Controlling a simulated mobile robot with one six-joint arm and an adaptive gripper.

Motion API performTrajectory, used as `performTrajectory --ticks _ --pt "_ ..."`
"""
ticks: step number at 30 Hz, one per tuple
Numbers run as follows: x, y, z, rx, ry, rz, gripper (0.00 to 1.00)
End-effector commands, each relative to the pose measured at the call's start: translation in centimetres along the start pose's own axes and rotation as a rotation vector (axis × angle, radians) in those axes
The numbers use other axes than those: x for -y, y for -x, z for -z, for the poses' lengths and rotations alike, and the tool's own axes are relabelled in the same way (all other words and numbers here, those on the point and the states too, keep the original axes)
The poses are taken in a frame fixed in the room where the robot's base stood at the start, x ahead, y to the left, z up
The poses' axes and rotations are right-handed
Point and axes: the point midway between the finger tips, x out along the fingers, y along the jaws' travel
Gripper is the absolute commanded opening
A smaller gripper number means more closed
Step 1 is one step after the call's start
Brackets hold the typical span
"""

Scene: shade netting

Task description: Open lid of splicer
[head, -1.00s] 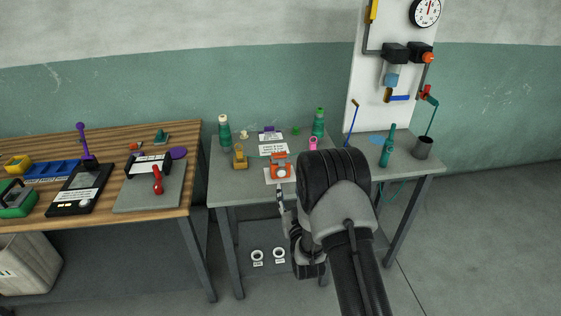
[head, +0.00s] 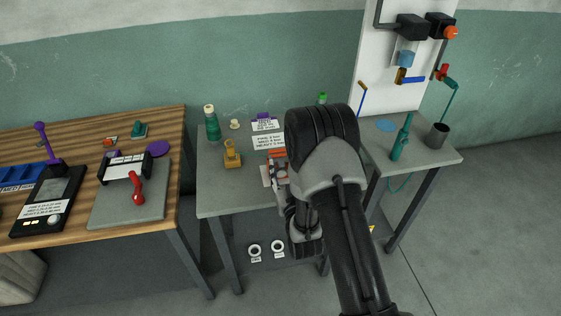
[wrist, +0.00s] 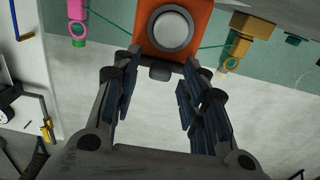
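An orange device (wrist: 199,15) with a round pale disc on its face (wrist: 170,29) stands at the top middle of the wrist view; it appears to be the splicer. A dark tab (wrist: 160,72) juts from its near edge. In the head view the orange device (head: 277,153) is mostly hidden behind my arm and gripper. My gripper (wrist: 160,82) is open and empty, its two fingers either side of the dark tab, just short of the body. I cannot tell whether either finger touches it.
On the grey table (head: 222,200) stand a yellow-brown object (head: 232,155), a green bottle (head: 212,125) and label cards (head: 268,141). A pink item (wrist: 77,12) is beside the device. A wooden bench (head: 160,210) holds other tools at left. A grey cup (head: 437,135) stands at right.

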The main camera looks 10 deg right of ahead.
Motion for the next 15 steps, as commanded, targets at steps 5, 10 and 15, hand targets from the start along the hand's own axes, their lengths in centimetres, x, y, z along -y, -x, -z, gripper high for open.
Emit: performTrajectory --ticks 5,10,15 --pt "0.0 0.11 0.0 0.0 0.0 0.0 0.4" --pt "0.0 0.1 0.0 0.0 0.0 0.0 0.39" --pt "0.0 0.1 0.0 0.0 0.0 0.0 0.27"
